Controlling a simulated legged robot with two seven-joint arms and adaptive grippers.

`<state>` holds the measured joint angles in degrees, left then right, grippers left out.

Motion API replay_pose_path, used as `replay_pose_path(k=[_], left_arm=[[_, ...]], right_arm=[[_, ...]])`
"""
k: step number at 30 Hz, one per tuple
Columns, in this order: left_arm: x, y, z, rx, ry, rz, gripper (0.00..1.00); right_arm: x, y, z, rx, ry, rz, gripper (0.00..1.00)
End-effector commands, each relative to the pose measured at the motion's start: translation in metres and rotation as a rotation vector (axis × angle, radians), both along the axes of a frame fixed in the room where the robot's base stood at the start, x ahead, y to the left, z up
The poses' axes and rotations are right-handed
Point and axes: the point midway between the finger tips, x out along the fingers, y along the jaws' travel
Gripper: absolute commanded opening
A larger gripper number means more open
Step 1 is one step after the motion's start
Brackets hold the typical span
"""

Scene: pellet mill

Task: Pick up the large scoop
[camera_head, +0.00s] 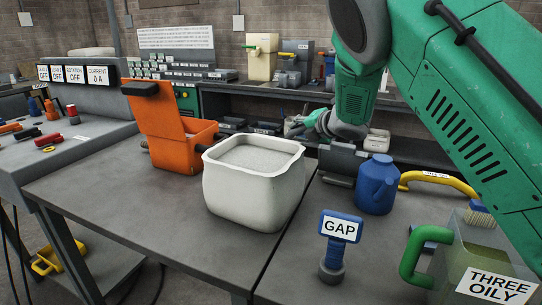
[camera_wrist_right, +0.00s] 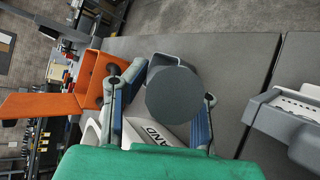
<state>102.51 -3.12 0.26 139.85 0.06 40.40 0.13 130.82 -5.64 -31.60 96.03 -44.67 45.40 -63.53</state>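My right gripper (camera_head: 308,123) reaches in from the right above the back of the bench. In the wrist view its fingers (camera_wrist_right: 160,112) stand apart on either side of the round end. I cannot tell whether they touch it. My left gripper is not in view.
The white tub (camera_head: 221,177) of pale grains stands mid-bench beside an open orange box (camera_head: 176,153). The front left bench top is clear.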

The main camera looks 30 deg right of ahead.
Motion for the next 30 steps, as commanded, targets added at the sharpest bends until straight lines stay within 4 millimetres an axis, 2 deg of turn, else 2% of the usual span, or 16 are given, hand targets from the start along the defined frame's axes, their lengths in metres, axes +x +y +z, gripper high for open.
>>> replay_pose_path(k=[9, 11, 21, 25, 30], left_arm=[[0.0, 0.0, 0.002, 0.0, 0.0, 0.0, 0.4], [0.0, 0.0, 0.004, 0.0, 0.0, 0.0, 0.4], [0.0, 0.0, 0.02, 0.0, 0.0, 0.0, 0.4], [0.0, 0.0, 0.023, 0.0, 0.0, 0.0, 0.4], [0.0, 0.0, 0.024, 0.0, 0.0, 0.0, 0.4]], right_arm=[[0.0, -0.001, 0.007, 0.0, -0.003, -0.001, 0.0], [0.0, -0.001, 0.015, -0.001, -0.005, -0.002, 0.0], [0.0, 0.001, 0.082, -0.002, -0.006, 0.0, 0.0], [0.0, 0.0, 0.096, 0.001, -0.004, -0.001, 0.0], [0.0, 0.0, 0.102, 0.0, -0.003, -0.001, 0.0]])
